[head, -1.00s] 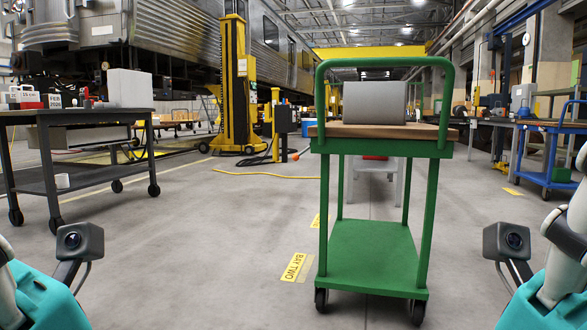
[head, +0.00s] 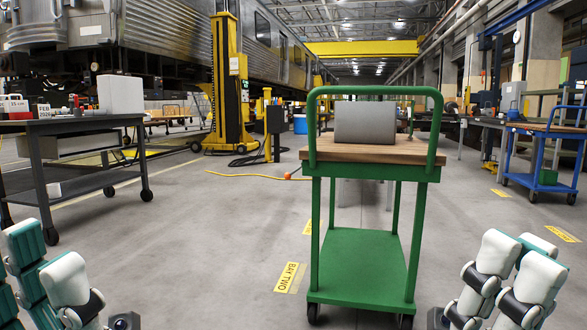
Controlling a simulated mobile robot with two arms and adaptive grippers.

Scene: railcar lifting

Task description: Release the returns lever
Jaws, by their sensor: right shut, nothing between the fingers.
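I cannot make out a returns lever for certain. A green cart (head: 362,270) with a wooden top stands ahead of me. A grey rounded block (head: 365,122) sits on its top, and what is behind the block is hidden. A small upright piece (head: 411,122) shows just right of the block, too small to identify. My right gripper (head: 510,268) is at the lower right, shut and empty, to the right of the cart and apart from it. My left gripper (head: 50,265) is at the lower left, partly cut off, and its opening is unclear.
A dark workbench (head: 70,130) on wheels stands at left. A yellow lifting column (head: 229,90) stands beside the railcar (head: 160,40). A blue cart (head: 545,150) is at right. An orange-ended yellow cable (head: 250,176) lies on the floor.

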